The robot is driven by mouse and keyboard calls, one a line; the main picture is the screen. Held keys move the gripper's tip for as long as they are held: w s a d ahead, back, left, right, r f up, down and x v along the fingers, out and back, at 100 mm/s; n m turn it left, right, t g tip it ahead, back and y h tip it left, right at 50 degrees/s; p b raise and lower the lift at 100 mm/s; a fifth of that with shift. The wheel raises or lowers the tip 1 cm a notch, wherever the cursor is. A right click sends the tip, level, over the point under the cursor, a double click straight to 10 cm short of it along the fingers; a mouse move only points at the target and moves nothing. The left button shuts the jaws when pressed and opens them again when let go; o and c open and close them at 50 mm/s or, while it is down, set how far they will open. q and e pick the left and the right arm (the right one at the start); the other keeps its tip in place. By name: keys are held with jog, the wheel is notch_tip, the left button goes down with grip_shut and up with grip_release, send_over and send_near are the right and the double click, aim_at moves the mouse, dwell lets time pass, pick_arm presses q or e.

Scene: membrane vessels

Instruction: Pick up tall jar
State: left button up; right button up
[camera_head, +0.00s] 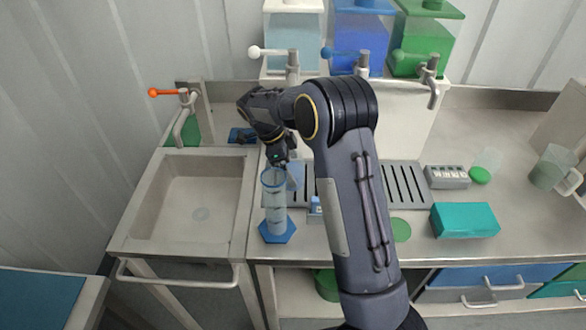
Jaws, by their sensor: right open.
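The tall jar (275,205) is a narrow clear cylinder on a blue hexagonal foot. It stands upright on the counter (345,250), just right of the sink, near the front edge. My right gripper (277,163) points down at the jar's top, with its jaws open. The fingertips are small and dark here, and I cannot tell whether they touch the rim or lie around it. My right arm crosses the middle of the view and hides part of the counter. My left gripper is not in view.
The sink (200,212) with an orange-handled tap (180,105) is left of the jar. A slotted drain tray (405,185) lies behind my arm, below the white, blue and green tanks (421,45). A teal box (464,220) and a clear jug (551,168) stand on the right.

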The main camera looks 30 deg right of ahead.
jog(key=shift+s+d+f, duration=0.15)
jog(key=shift+f, duration=0.55)
jog(key=c, duration=1.3)
jog(key=shift+r, duration=0.15)
